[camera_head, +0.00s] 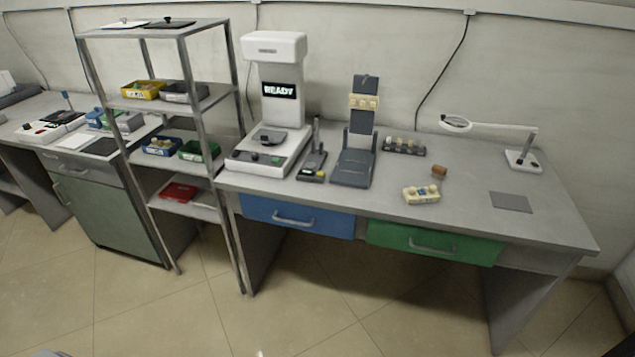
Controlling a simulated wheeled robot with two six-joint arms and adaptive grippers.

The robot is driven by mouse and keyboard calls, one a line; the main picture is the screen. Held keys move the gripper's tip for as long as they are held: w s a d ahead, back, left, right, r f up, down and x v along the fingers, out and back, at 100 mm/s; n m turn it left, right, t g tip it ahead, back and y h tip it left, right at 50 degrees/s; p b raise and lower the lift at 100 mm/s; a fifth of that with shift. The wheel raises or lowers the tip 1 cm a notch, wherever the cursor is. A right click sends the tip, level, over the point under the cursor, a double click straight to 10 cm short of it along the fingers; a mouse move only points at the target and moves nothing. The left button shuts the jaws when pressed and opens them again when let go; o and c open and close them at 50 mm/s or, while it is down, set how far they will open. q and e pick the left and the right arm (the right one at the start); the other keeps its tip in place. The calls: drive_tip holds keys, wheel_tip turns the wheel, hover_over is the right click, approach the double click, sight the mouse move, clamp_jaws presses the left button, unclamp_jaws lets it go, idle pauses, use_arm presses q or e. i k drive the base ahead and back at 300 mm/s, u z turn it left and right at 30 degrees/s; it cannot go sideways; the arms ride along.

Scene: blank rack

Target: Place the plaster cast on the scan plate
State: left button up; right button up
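A cream block-like piece with a small blue patch (421,195) lies on the right-hand bench; it looks like a plaster cast. A similar cream piece (363,102) sits on an upright dark stand (351,165). I cannot tell for certain which is the task's cast. A white scanner (276,47) with a "READY" screen stands at the bench's left end. A dark plate (268,138), likely the scan plate, sits on its base and looks empty. Neither of my grippers is in view.
The grey bench (460,205) also holds a small brown block (439,171), a dark rack (404,146), a magnifier lamp (524,157) and a grey mat (511,202). A shelf rack (190,105) with bins stands left. The floor (340,320) in front is clear.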

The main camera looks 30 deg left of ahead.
sight(270, 134)
drive_tip(key=u, duration=1)
drive_tip(key=i, duration=0.35)
